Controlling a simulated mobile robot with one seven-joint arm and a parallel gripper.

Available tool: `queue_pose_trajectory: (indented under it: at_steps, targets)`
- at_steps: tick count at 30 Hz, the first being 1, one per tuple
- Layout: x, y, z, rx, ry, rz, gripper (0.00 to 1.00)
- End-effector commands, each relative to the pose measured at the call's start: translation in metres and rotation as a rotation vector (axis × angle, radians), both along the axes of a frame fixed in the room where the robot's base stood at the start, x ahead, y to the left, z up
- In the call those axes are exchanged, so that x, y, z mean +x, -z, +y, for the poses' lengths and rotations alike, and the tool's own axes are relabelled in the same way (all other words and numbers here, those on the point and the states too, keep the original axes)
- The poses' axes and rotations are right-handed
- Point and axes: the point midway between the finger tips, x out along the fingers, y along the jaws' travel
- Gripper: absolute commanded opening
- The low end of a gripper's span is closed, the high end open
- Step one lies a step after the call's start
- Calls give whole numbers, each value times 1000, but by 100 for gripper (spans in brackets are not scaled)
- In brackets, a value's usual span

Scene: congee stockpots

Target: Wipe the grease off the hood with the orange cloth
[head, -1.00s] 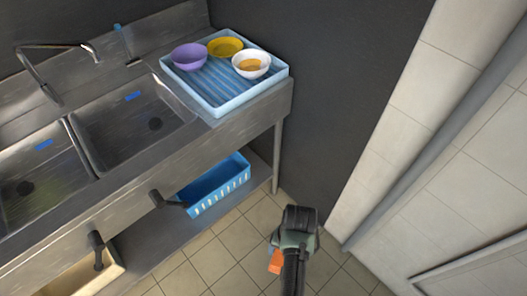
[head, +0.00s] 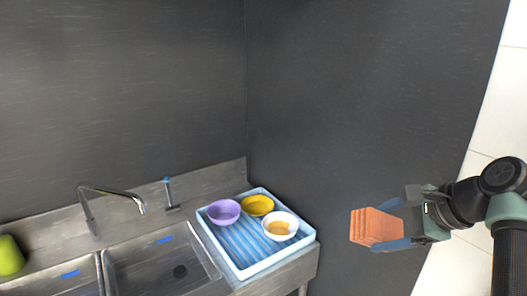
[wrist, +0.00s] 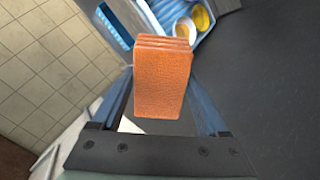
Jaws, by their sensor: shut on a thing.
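The orange cloth (head: 375,227) is a folded, layered block held in my gripper (head: 400,228) at the right of the head view. The gripper's blue-grey fingers are shut on it, one on each side. In the wrist view the cloth (wrist: 162,80) fills the middle between the two fingers. It is in the air, to the right of the sink counter and in front of the dark wall. I do not see a hood or any grease in these views.
A steel sink (head: 165,262) with a tap (head: 110,192) stands at lower left. On its right end a blue tray (head: 243,270) holds a purple bowl (head: 223,212), a yellow bowl (head: 258,205) and a white bowl (head: 280,227). A green object (head: 10,256) is at far left.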

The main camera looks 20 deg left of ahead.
Motion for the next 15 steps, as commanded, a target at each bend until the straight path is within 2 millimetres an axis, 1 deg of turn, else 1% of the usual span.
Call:
queue_pose_trajectory:
  at_steps: [1,2,3,5,6,8,9,11,12,14,15]
  targets:
    - [4,-36,1,29,41,-38,33]
    - [5,-54,2,49,68,-54,33]
    - [6,-78,5,76,99,-77,33]
    - [7,-114,8,113,143,-116,33]
    - [6,-138,12,139,168,-140,33]
    - [3,-174,17,174,200,-177,33]
    - [1,-197,21,198,218,-203,33]
    - [-4,-232,27,231,239,-239,33]
    - [-9,-255,32,254,250,-263,33]
    - [-17,-290,39,286,261,-298,33]
    - [-23,-312,45,308,263,-321,33]
